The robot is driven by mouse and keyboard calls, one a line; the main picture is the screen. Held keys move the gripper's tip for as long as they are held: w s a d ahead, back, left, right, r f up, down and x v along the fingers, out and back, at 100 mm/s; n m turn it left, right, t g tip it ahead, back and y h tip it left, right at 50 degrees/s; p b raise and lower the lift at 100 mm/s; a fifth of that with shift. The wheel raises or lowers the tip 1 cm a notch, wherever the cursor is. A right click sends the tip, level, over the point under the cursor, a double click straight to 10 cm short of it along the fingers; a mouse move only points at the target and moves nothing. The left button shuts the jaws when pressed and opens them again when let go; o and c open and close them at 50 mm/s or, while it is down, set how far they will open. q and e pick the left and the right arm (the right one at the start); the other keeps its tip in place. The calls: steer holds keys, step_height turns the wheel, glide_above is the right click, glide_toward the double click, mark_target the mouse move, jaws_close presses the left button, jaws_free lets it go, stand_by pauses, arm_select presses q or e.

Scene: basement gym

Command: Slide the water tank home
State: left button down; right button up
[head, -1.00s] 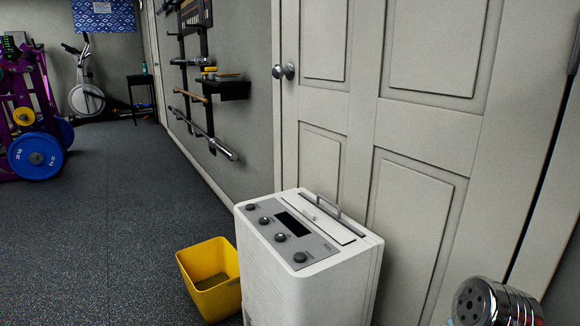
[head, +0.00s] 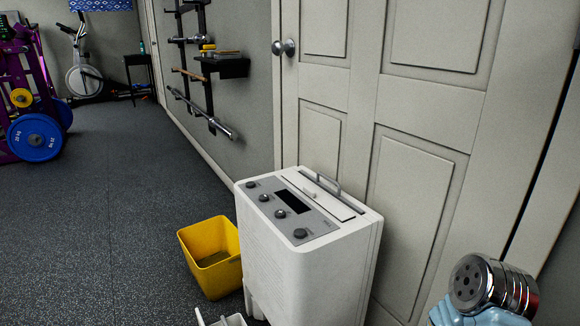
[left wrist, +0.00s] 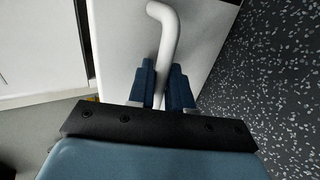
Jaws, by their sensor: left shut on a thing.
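The white dehumidifier (head: 300,262) stands upright against the door, with knobs, a dark display and a lidded top with a grey handle. A white piece, which looks like part of the water tank (head: 233,320), shows at the bottom edge in the head view, low beside the dehumidifier. Most of it is cut off. In the left wrist view, my left gripper (left wrist: 163,86) is shut on a white curved bar, the tank handle (left wrist: 167,30). A broad white surface (left wrist: 207,50) lies behind the handle. How far the tank is inside the dehumidifier cannot be told. My right gripper is not in view.
A yellow bin (head: 212,262) stands on the dark floor just left of the dehumidifier. The panelled door (head: 420,150) is close behind it. A wall rack (head: 205,90) holds bars. Open floor (head: 100,200) lies to the left.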

arm_select(q)
steer(key=w+d+b, duration=0.3)
steer(key=w+d, duration=0.3)
steer(key=d, duration=0.5)
steer(key=shift+w+d+f+b, duration=0.2)
steer(key=shift+b, duration=0.2)
stand_by(0.6)
steer(key=w+d+b, duration=0.3)
steer(key=d, duration=0.2)
steer(key=shift+d, duration=0.15)
stand_by(1.1)
steer(key=shift+w, duration=0.1)
steer(key=c, duration=1)
jaws_free()
steer(key=shift+o, duration=0.2)
steer(key=shift+w+r, duration=0.1)
steer(key=shift+c, duration=0.2)
